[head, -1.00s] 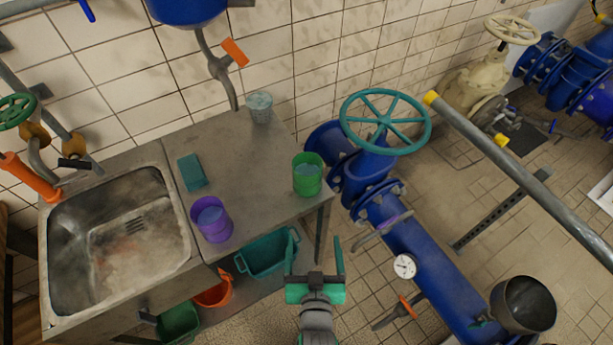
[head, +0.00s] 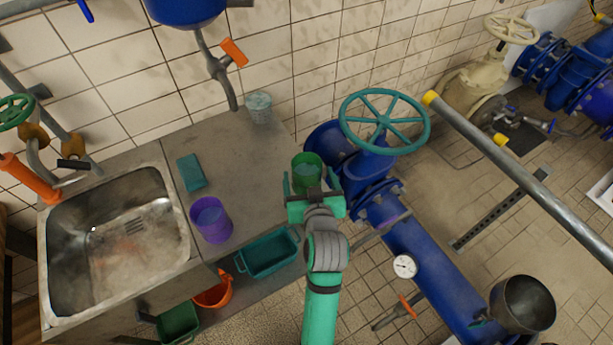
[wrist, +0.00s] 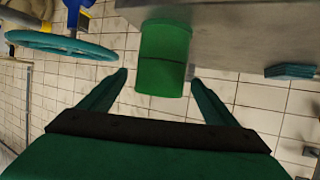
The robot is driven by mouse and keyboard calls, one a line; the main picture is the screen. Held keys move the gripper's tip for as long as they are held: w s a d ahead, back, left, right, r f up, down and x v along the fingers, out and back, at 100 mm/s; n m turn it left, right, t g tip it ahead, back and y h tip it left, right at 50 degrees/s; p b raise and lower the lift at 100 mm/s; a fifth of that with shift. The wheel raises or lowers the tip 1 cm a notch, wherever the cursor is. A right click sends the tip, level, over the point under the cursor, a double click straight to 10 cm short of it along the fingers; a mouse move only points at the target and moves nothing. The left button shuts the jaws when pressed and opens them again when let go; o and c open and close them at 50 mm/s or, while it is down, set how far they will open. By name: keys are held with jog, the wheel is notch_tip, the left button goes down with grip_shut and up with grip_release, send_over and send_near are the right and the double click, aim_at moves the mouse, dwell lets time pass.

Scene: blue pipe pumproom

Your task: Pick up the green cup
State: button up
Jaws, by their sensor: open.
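The green cup (head: 307,167) stands upright near the right front corner of the metal counter in the head view. Its lower part is hidden behind my gripper (head: 313,180). In the wrist view the green cup (wrist: 163,62) is centred just beyond the tips of my gripper (wrist: 158,80). The fingers are spread wide, one to each side of the cup, with nothing held. I cannot tell whether a finger touches it.
A purple cup (head: 211,219), a teal sponge (head: 192,172) and a grey cup (head: 259,107) stand on the counter (head: 240,165). A sink (head: 120,240) is at left. A blue pipe valve with a teal handwheel (head: 385,121) is close at right.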

aim_at(305, 162)
jog(key=shift+x, duration=3.9)
jog(key=shift+r, duration=0.15)
jog(key=shift+c, duration=0.4)
jog(key=c, duration=1.3)
jog(key=shift+c, duration=0.2)
